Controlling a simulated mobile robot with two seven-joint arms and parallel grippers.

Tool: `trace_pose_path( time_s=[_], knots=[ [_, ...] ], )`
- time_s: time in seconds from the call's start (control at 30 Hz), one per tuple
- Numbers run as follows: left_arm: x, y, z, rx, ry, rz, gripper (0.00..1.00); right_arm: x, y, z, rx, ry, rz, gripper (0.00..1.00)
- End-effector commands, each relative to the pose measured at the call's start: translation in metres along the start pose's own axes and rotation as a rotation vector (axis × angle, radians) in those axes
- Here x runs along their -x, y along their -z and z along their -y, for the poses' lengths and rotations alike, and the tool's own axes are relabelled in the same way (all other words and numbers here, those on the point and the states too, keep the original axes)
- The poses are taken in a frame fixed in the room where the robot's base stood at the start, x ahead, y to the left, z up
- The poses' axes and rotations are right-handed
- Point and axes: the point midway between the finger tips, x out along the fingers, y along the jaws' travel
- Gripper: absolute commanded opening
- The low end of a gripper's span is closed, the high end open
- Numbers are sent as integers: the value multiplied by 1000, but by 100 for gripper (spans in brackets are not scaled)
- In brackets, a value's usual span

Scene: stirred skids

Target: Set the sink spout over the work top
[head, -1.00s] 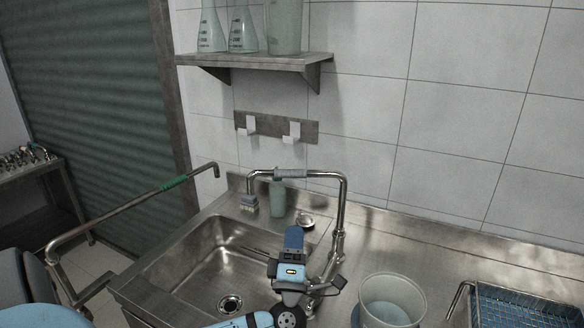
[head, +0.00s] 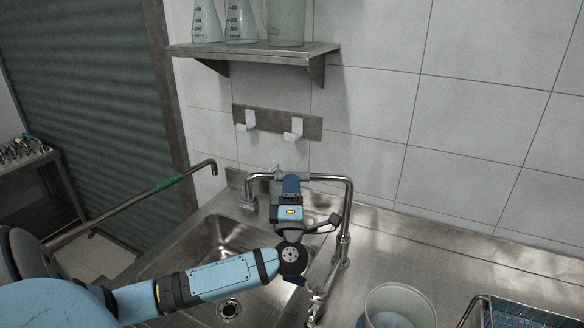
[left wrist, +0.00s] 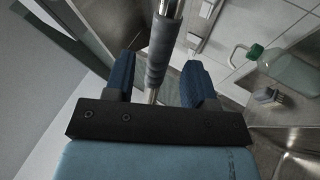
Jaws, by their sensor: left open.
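The sink spout (head: 330,178) is a steel pipe that rises at the right of the basin, bends, and runs left along the back of the sink (head: 180,262), its end turned down at the left. Its grey sleeve (left wrist: 160,48) lies between the fingers of my left gripper (left wrist: 159,82), which is open around it, with gaps on both sides. In the head view my left gripper (head: 291,186) covers most of the sleeve. The bare steel work top (head: 440,252) is right of the sink. My right gripper is not in view.
A clear bucket (head: 398,308) and a blue wire basket (head: 525,312) stand on the work top. A brush (head: 248,200) and a green-capped bottle (left wrist: 285,70) are behind the sink. Hooks (head: 292,130) and a shelf (head: 250,50) are above.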

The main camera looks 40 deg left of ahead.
Motion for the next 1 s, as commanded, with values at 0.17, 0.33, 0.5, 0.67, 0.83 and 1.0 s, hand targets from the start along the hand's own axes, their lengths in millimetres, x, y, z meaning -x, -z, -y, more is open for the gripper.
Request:
trace_pose_path(
  time_s=[0.17, 0.33, 0.5, 0.67, 0.83, 1.0],
  knots=[
    [-32, 0, -2, 0, -3, 0, 51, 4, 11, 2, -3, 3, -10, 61],
    [-47, 0, 0, 0, -1, 1, 51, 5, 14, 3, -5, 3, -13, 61],
    [-51, 0, 0, 0, 1, 1, 51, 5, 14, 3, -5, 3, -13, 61],
    [-50, 0, 0, 0, 0, 1, 51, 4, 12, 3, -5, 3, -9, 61],
    [-50, 0, 0, 0, 0, 1, 16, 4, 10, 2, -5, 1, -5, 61],
    [-50, 0, 0, 0, 0, 1, 0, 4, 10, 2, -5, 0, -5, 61]
  ],
)
